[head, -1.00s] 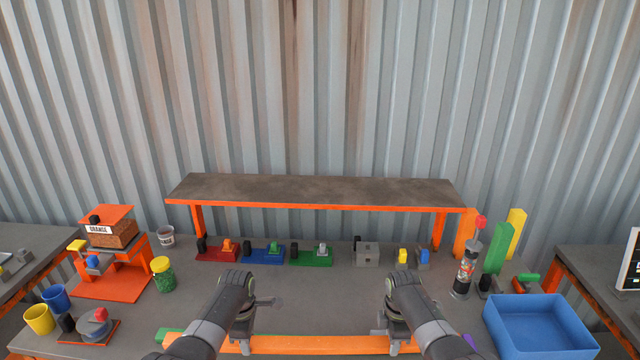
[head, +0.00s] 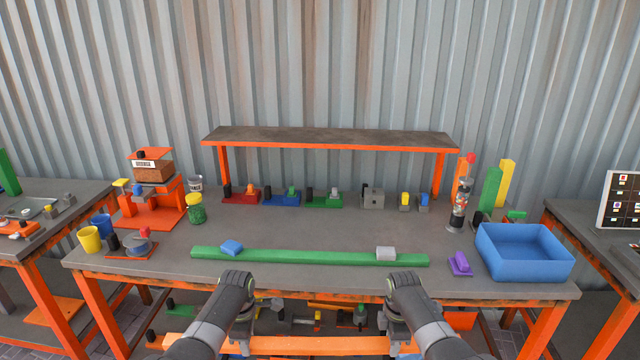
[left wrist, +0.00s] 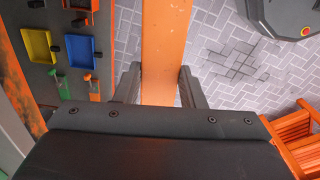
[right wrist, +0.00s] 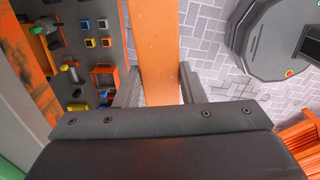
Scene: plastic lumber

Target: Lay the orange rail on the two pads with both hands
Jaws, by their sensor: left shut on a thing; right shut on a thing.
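The long orange rail (head: 318,346) is held level in front of the table, beyond its front edge. My left gripper (head: 240,346) is shut on the rail's left part, and my right gripper (head: 396,346) on its right part. The rail (left wrist: 165,45) runs between the fingers in the left wrist view, and the rail (right wrist: 153,45) likewise in the right wrist view. On the table, a blue pad (head: 231,247) and a pale grey pad (head: 386,253) sit on a long green rail (head: 310,257), left and right. My forearms hide parts of the orange rail.
A purple block (head: 460,264) and a blue bin (head: 525,258) stand at the right. A raised shelf (head: 330,139) spans the back.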

